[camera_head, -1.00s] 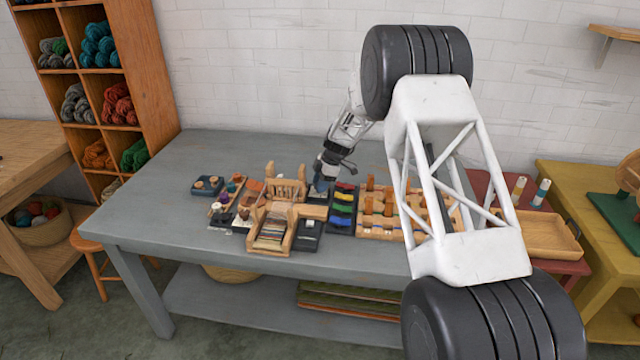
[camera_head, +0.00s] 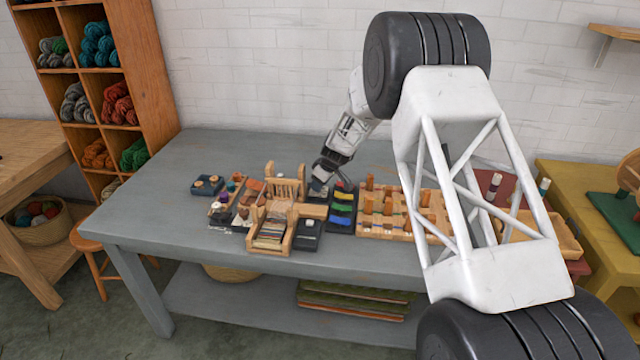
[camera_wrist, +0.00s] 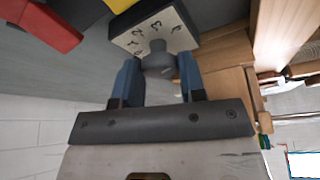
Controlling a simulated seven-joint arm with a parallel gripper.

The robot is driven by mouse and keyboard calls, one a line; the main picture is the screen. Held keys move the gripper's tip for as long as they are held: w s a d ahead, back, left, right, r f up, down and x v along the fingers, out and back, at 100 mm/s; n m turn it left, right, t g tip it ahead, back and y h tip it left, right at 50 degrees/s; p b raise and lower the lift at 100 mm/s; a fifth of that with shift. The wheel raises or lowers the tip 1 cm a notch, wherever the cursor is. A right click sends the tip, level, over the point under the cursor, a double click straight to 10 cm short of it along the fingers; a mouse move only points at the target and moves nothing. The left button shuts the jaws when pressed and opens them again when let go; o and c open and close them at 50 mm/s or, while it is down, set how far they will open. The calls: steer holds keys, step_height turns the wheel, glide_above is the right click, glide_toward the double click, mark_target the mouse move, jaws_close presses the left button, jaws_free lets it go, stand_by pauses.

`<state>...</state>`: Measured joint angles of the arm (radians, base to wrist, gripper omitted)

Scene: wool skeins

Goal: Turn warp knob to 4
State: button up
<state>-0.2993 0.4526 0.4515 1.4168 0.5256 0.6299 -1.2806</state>
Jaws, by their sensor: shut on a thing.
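The warp knob (camera_wrist: 158,62) is a grey round knob on a pale dial plate (camera_wrist: 132,42) with dark numerals, on a dark box. It sits between the blue fingers of my gripper (camera_wrist: 158,72) in the wrist view, and the gripper is shut on it. The numerals appear turned over in this view, and I cannot tell which one the knob points to. In the head view my gripper (camera_head: 318,186) is at the right of the small wooden loom (camera_head: 270,238), low over the table; the knob is too small to make out there.
A dark tray of coloured pieces (camera_head: 342,224) lies just right of my gripper, with a wooden peg rack (camera_head: 385,232) beyond. A dark box (camera_head: 308,240) stands in front. A red piece (camera_wrist: 40,24) shows close by in the wrist view. The grey table's (camera_head: 160,205) left part is clear.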

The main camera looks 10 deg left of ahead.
mark_target(327, 194)
steer(key=shift+m, duration=0.4)
steer(key=o, duration=0.9)
steer(key=shift+r, duration=0.1)
steer(key=v, duration=0.7)
steer(key=shift+d+r, duration=0.15)
steer(key=shift+r, duration=0.1)
steer(key=shift+s, duration=0.15)
